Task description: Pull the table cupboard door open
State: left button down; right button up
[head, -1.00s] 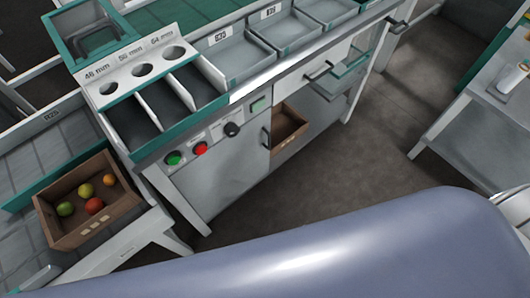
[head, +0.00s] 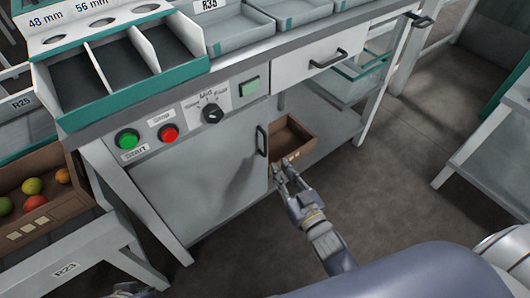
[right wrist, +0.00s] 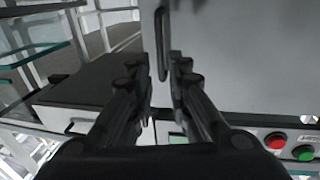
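The grey table cupboard door (head: 205,185) is closed, under the control panel in the head view. Its dark upright handle (head: 262,140) is at the door's right edge. In the right wrist view the handle (right wrist: 161,45) shows ahead, just beyond and between the fingertips, with the door (right wrist: 235,60) to its right. My right gripper (head: 283,173) is just below the handle in the head view; its fingers (right wrist: 158,66) are apart with nothing between them. A dark part of my left gripper (head: 130,291) shows at the bottom edge, mostly cut off.
A brown crate (head: 312,148) stands on the open shelf right of the door. A drawer (head: 300,68) with a dark handle is above it. The green button (head: 127,138) and red button (head: 168,133) are above the door. Another table (head: 500,140) stands at right; floor between is clear.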

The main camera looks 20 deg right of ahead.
aim_at(266, 147)
jog(key=w, duration=0.3)
jog(key=w+a+b, duration=0.1)
jog(key=w, duration=0.6)
jog(key=shift+w+a+b, duration=0.3)
jog(key=shift+b, duration=0.1)
grip_shut()
